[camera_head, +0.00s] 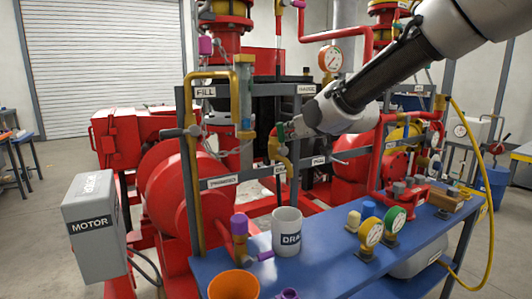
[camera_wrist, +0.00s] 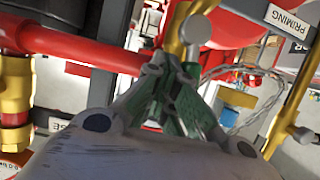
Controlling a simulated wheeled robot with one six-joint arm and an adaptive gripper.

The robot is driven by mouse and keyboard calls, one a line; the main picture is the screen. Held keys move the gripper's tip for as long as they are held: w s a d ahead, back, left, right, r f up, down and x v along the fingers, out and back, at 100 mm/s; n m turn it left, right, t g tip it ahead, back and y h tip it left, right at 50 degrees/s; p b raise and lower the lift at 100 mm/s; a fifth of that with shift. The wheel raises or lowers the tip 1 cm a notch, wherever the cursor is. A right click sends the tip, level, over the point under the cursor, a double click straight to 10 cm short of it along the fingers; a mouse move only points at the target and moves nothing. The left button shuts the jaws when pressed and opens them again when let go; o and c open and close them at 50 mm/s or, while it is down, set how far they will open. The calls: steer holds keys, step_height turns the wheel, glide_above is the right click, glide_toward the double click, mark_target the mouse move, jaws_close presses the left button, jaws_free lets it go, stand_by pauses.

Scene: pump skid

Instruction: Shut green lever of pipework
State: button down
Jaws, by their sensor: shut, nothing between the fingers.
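My gripper (camera_head: 284,131) is shut and empty, beside the short bent yellow pipe (camera_head: 279,152) at the middle of the skid. In the wrist view, my gripper (camera_wrist: 174,75) has its green-padded fingers together, close to a yellow pipe (camera_wrist: 180,40) with a grey round valve end (camera_wrist: 196,28). I cannot tell whether the fingers touch it. I cannot make out a green lever apart from the green on my fingers; my gripper may hide it. Another yellow pipe (camera_head: 199,200) under the FILL label carries a grey valve handle (camera_head: 190,131) at the left.
A red pipe (camera_wrist: 85,50) crosses the wrist view close to my gripper. A blue table (camera_head: 330,262) in front holds a white mug (camera_head: 287,230), an orange pot (camera_head: 234,284) and gauges (camera_head: 371,231). A grey motor box (camera_head: 92,225) stands left. Open floor shows further left.

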steer(key=shift+s+a+r, duration=0.2)
steer(key=shift+s+a, duration=0.35)
steer(key=shift+a, duration=0.25)
steer(key=shift+s+a, duration=0.35)
steer(key=shift+a, duration=0.15)
steer(key=shift+s+a+f, duration=0.4)
steer(key=shift+s+a, duration=0.05)
steer(key=shift+a, duration=0.2)
glide_toward(282, 131)
steer(key=a, duration=0.1)
steer(key=a+f, duration=0.1)
steer(key=a, duration=0.1)
steer(key=shift+s+a+f, duration=0.1)
steer(key=shift+a+f, duration=0.1)
steer(key=shift+a, duration=0.05)
